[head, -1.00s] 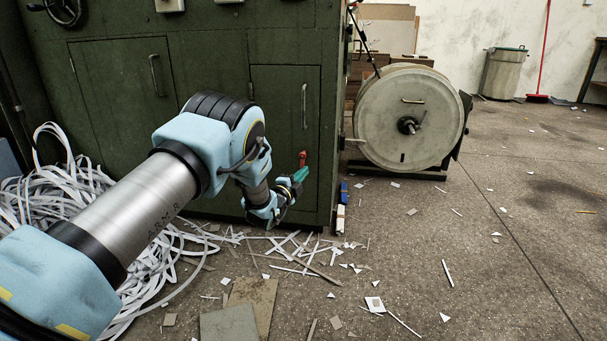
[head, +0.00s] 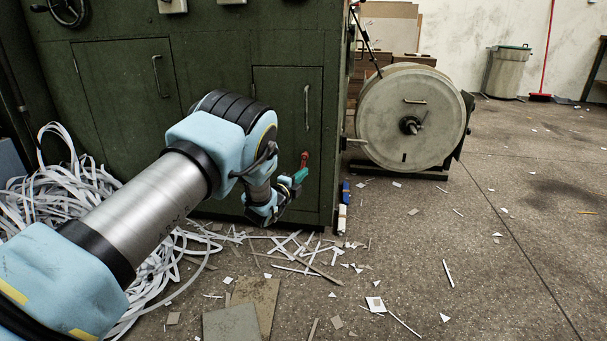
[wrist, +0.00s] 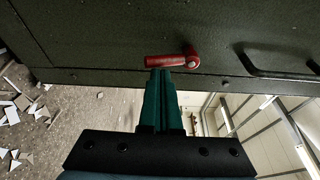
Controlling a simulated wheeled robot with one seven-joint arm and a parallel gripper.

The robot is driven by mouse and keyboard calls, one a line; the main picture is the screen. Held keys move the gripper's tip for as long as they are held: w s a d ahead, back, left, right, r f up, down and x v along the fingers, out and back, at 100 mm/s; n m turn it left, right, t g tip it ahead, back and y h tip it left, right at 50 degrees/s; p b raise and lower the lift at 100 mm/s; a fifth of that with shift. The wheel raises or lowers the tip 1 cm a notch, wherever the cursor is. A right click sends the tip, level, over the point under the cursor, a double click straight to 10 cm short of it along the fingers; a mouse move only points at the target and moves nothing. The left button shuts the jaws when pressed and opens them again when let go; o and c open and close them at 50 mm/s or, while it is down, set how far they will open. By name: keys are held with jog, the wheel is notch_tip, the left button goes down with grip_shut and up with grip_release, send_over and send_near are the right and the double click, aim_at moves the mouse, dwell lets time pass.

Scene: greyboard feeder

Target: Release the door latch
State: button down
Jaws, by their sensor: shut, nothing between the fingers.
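The red latch (head: 304,159) is on the small green cabinet door (head: 287,120), below its upright handle. In the wrist view the latch (wrist: 172,61) is a short red lever with a round pivot at its right end. The lever lies roughly parallel to the door handle (wrist: 272,68). My gripper (head: 301,174) has teal fingers and is at the latch in the head view. In the wrist view the fingers (wrist: 161,72) are shut with nothing between them. Their tips are right against or just short of the lever's free end; I cannot tell if they touch.
A large round reel (head: 410,118) stands right of the cabinet. Tangled white strips (head: 70,190) lie at the left. Paper scraps and flat board pieces (head: 232,326) litter the floor in front. The floor to the right is mostly open.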

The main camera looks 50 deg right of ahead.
jog(key=shift+w+a+r+m+t+y+p, duration=0.4)
jog(key=shift+w+r+m+y+p, duration=0.25)
jog(key=shift+m, duration=1.4)
jog(key=shift+w+a+r+m+t+y+p, duration=0.45)
jog(key=shift+m+y, duration=0.35)
jog(key=shift+m, duration=1.3)
jog(key=shift+w+a+r+m+t+y+p, duration=0.3)
jog(key=shift+w+r+m+y+p, duration=0.35)
jog(key=shift+m, duration=1.4)
jog(key=shift+f+t, duration=0.15)
jog(key=shift+t, duration=0.1)
